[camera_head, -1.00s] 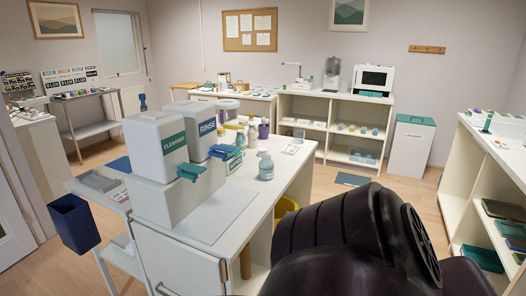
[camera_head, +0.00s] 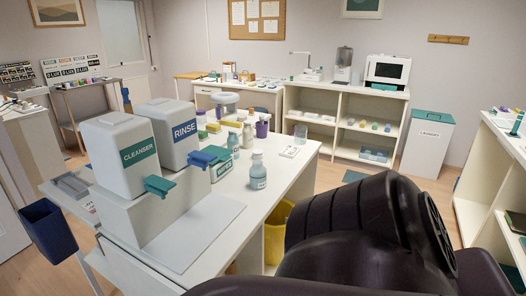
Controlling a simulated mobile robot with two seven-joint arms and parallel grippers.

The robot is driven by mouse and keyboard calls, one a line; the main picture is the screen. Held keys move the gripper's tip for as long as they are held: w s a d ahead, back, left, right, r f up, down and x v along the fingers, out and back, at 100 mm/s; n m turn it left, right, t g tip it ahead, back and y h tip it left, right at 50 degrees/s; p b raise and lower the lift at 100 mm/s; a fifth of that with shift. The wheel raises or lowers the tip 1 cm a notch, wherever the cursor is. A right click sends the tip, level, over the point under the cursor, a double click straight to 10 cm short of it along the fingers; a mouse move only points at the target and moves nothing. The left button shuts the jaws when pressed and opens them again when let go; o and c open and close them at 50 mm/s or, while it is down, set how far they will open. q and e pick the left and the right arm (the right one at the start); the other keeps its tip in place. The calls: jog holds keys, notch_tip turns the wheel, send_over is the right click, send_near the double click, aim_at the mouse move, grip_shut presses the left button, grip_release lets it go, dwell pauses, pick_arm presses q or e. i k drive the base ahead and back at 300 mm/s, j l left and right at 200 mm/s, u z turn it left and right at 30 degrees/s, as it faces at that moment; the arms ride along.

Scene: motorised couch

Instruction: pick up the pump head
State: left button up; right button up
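I cannot make out a loose pump head for certain. Two white dispensers stand on the near white table (camera_head: 290,185): the cleanser dispenser (camera_head: 113,175) with a teal lever (camera_head: 159,186) and the rinse dispenser (camera_head: 168,148) with a blue lever (camera_head: 203,159). A pale bottle with a blue label (camera_head: 258,172) stands upright right of them. More small bottles (camera_head: 247,137) stand behind it, too small to read clearly. Part of my dark arm fills the lower right and hides what is behind it. Neither gripper shows.
A teal wipes box (camera_head: 224,169) and a purple cup (camera_head: 262,127) share the table. A yellow bin (camera_head: 276,232) stands below its right side. A dark blue bin (camera_head: 58,230) hangs at the left. A laundry bin (camera_head: 426,148) stands farther back, with open floor before it.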

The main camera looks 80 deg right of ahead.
aim_at(258, 153)
jog(key=k+l, duration=0.1)
jog(key=l, duration=0.5)
jog(key=k+l, duration=0.1)
jog(key=l, duration=0.45)
jog(key=k+l, duration=0.1)
jog(key=l, duration=0.5)
jog(key=k+l, duration=0.1)
jog(key=l, duration=0.45)
jog(key=k+l, duration=0.1)
jog(key=l, duration=0.5)
jog(key=k+l, duration=0.1)
jog(key=l, duration=0.45)
